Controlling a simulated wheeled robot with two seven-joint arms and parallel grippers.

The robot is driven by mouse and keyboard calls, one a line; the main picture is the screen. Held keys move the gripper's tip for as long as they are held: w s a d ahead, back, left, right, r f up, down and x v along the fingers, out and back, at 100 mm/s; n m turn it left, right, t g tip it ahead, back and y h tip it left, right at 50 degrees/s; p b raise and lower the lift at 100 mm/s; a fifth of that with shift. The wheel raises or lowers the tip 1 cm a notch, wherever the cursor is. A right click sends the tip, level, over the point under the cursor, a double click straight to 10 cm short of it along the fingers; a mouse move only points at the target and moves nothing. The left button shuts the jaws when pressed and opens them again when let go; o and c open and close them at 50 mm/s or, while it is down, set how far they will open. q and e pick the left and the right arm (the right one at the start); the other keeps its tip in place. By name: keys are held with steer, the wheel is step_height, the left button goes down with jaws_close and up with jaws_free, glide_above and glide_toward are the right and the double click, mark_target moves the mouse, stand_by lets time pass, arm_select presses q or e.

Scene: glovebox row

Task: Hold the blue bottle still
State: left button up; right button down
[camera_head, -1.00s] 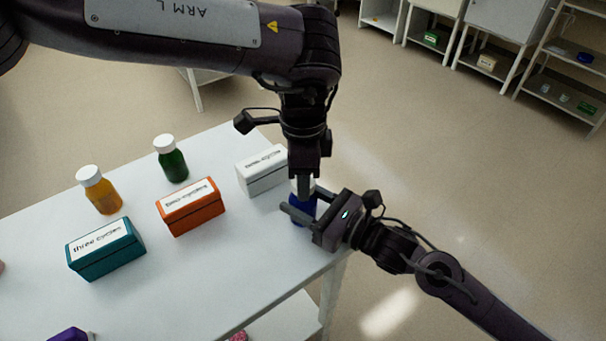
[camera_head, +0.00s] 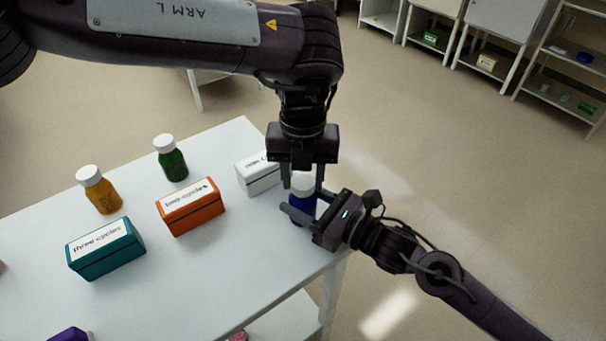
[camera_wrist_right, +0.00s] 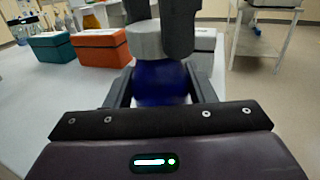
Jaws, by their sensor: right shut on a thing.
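The blue bottle (camera_head: 302,212) with a white cap (camera_head: 303,184) stands upright near the right edge of the white table. My right gripper (camera_head: 301,210) is shut on its blue body, and the wrist view shows the body (camera_wrist_right: 160,82) between the two fingers. My left gripper (camera_head: 303,186) points down from above, with its fingers apart on either side of the cap. In the right wrist view its dark fingers partly cover the cap (camera_wrist_right: 145,40). Much of the bottle is hidden behind the grippers.
On the table (camera_head: 215,275) are a white box (camera_head: 258,178), an orange box (camera_head: 190,207), a teal box (camera_head: 105,250), a green bottle (camera_head: 172,163), an orange bottle (camera_head: 101,194) and a purple thing (camera_head: 70,335). Shelves (camera_head: 565,75) stand far right. The front right tabletop is clear.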

arm_select(q)
steer(key=o, duration=0.4)
step_height(320, 180, up, 12)
steer(key=shift+r, duration=0.1)
stand_by(0.4)
arm_select(e)
steer(key=c, duration=0.6)
jaws_free()
steer(key=shift+o, duration=0.2)
